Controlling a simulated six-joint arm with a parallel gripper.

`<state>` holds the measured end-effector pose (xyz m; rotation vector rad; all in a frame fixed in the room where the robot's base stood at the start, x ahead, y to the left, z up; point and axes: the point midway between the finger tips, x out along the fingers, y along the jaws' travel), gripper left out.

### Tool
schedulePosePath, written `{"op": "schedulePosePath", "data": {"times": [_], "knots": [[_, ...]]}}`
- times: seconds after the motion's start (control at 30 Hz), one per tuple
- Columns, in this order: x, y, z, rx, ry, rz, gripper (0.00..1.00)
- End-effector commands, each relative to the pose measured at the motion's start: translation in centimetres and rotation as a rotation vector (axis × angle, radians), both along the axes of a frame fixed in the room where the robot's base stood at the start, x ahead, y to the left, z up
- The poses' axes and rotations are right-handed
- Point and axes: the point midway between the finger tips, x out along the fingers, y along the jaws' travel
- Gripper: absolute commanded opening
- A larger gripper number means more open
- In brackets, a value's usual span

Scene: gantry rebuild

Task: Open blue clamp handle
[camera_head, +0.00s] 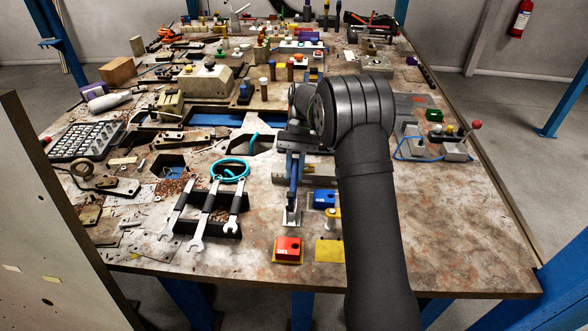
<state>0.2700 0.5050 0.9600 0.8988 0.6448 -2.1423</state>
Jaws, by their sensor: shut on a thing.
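The blue clamp handle (294,178) stands roughly upright near the middle of the workbench, above a pale metal clamp base (291,216). My gripper (293,150) is at the upper end of the handle and is shut on it. The gripper body and my dark arm come in from the front right and hide part of the gripper and what lies behind it. The fingertips are small in this view, so their exact contact with the handle is hard to make out.
A blue block (324,199) and a yellow part (333,215) stand close right of the clamp. A red block (288,248) sits in front. Wrenches (205,215) and a teal cable coil (230,170) lie left. The bench's front right is mostly clear.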

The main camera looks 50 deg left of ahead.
Motion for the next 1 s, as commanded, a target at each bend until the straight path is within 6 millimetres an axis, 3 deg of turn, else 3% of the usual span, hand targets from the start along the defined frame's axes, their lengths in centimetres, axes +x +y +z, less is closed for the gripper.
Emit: {"op": "schedulePosePath", "data": {"times": [0.57,0.6,0.7,1.0], "knots": [[0.14,0.13,-0.36,-0.024,0.024,-0.001,0.00],[0.14,0.13,-0.36,-0.024,0.024,-0.001,0.20],[0.14,0.12,-0.36,-0.024,0.024,-0.001,0.40],[0.11,0.11,-0.33,-0.025,0.024,0.000,0.40]]}}
